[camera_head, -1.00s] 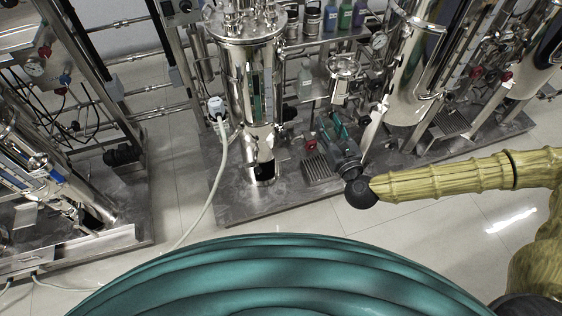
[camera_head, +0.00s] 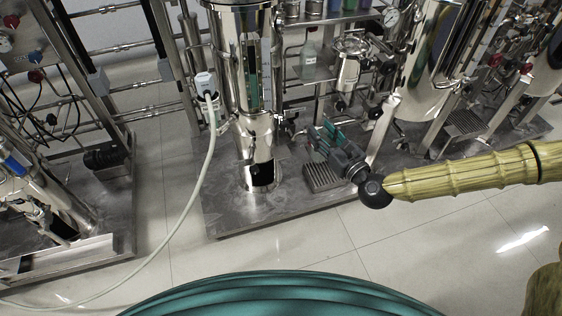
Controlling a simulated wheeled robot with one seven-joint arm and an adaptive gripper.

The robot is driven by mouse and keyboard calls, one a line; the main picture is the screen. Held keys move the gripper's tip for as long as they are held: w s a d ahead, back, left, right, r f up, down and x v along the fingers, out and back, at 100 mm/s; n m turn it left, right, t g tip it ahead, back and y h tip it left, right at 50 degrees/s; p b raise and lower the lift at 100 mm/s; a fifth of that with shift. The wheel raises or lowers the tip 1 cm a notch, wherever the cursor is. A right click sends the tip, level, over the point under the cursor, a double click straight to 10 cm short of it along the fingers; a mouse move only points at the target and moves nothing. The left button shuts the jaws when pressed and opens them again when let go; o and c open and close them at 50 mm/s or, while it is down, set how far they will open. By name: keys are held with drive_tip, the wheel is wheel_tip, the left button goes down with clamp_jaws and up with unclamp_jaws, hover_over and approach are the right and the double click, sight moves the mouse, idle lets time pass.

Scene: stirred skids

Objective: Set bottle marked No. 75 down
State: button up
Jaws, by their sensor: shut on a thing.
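My gripper (camera_head: 326,140), with teal fingers and a dark wrist, reaches in from the right at the end of my yellow-green arm. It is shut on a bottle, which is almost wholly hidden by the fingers. No label is readable, so the No. 75 mark cannot be seen. The gripper appears over the metal skid base (camera_head: 222,213), near a small ribbed grate (camera_head: 322,178). I cannot tell whether the bottle touches anything below it.
A tall steel vessel (camera_head: 232,60) stands left of my gripper. A clear bottle (camera_head: 308,62) stands on the shelf behind. A steel vessel on legs (camera_head: 432,85) is close on the right. A pale hose (camera_head: 205,165) hangs at left. The tiled floor in front (camera_head: 300,248) is clear.

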drive_tip(key=f+y+b, duration=0.1)
drive_tip(key=f+b, duration=0.3)
drive_tip(key=b, duration=0.1)
drive_tip(key=w+f+n+g+b, duration=0.1)
drive_tip(key=f+b, duration=0.4)
drive_tip(key=b, duration=0.1)
drive_tip(key=f+n+y+b, duration=0.1)
drive_tip(key=f+b, duration=0.3)
drive_tip(key=b, duration=0.1)
drive_tip(key=shift+w+f+g+y, duration=0.2)
drive_tip(key=shift+g+y, duration=0.1)
drive_tip(key=shift+g, duration=0.1)
drive_tip(key=b, duration=0.5)
approach(275, 127)
drive_tip(key=w+a+r, duration=0.1)
drive_tip(key=w+a, duration=0.2)
drive_tip(key=shift+w+a+f+b, duration=0.25)
drive_tip(key=shift+w+a+b, duration=0.05)
drive_tip(key=shift+w+b, duration=0.3)
drive_tip(key=shift+w+a+f+b, duration=0.25)
drive_tip(key=shift+w+a+b, duration=0.05)
drive_tip(key=shift+w+b, duration=0.25)
drive_tip(key=shift+f, duration=0.1)
drive_tip(key=shift+f, duration=0.2)
drive_tip(key=o, duration=1.1)
drive_tip(key=shift+s, duration=0.1)
drive_tip(key=shift+r, duration=0.15)
